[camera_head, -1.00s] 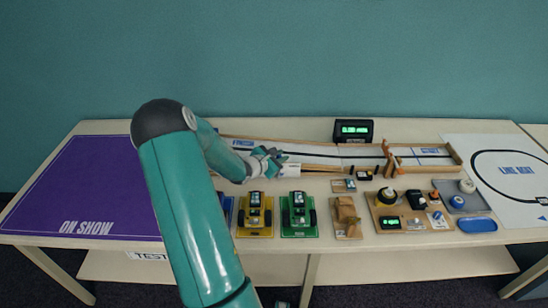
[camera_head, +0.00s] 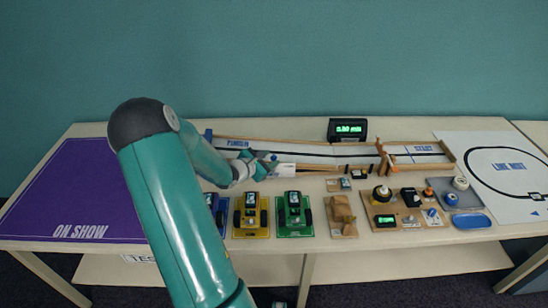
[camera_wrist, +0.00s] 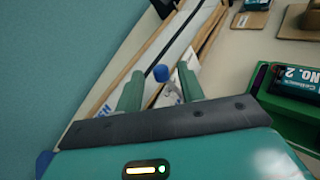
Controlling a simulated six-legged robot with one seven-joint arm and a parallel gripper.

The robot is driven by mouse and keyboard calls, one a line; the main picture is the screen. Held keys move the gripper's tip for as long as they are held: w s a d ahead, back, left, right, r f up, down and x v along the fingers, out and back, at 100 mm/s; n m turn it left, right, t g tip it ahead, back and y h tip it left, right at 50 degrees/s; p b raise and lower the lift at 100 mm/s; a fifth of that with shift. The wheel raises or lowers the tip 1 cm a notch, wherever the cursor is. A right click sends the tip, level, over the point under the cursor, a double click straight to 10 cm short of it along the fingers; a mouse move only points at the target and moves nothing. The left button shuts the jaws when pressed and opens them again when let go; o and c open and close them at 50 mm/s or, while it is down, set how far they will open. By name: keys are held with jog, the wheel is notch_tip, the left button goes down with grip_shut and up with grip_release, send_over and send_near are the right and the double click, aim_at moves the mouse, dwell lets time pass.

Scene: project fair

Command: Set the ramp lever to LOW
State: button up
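The ramp (camera_head: 330,150) is a long wooden-edged track along the back of the table, with START lettering at its right end. A blue knob (camera_wrist: 161,73) on a pale stem stands beside the track, above a white plate (camera_wrist: 172,94) with partly hidden blue lettering that seems to begin "HI". In the head view the knob is small (camera_head: 273,157). My gripper (camera_wrist: 158,84) is open, with its green fingers either side of the knob and stem; I cannot tell whether either finger touches. In the head view my gripper (camera_head: 250,171) is just left of the knob.
A green car (camera_head: 294,212) and a yellow car (camera_head: 251,214) stand in front of the ramp. A wooden gate (camera_head: 383,158) crosses the track. A green-lit display (camera_head: 347,130) stands behind. A purple ON SHOW mat (camera_head: 75,190) lies clear at left.

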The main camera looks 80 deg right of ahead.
jog(key=v, duration=1)
jog(key=shift+a, duration=0.1)
jog(key=w+a+r+m+t+y, duration=0.25)
jog(key=w+a+r, duration=0.2)
jog(key=a, duration=0.35)
jog(key=w+a+r+m+t+y, duration=0.1)
jog(key=w+a+r+m, duration=0.3)
jog(key=a, duration=0.5)
jog(key=w+a+r+m+t+y, duration=0.1)
jog(key=w+a+r+t+y, duration=0.15)
jog(key=w+a, duration=0.45)
jog(key=s+a+r+t+y, duration=0.1)
jog(key=a+r+t+y, duration=0.2)
jog(key=a, duration=1.1)
jog(key=s+a+r+t+y, duration=0.1)
jog(key=a+r+t+y, duration=0.2)
jog(key=a, duration=1.1)
notch_tip(320, 180, up, 3)
jog(key=shift+a+r+m, duration=0.1)
jog(key=shift+a+m, duration=0.25)
jog(key=shift+d, duration=0.25)
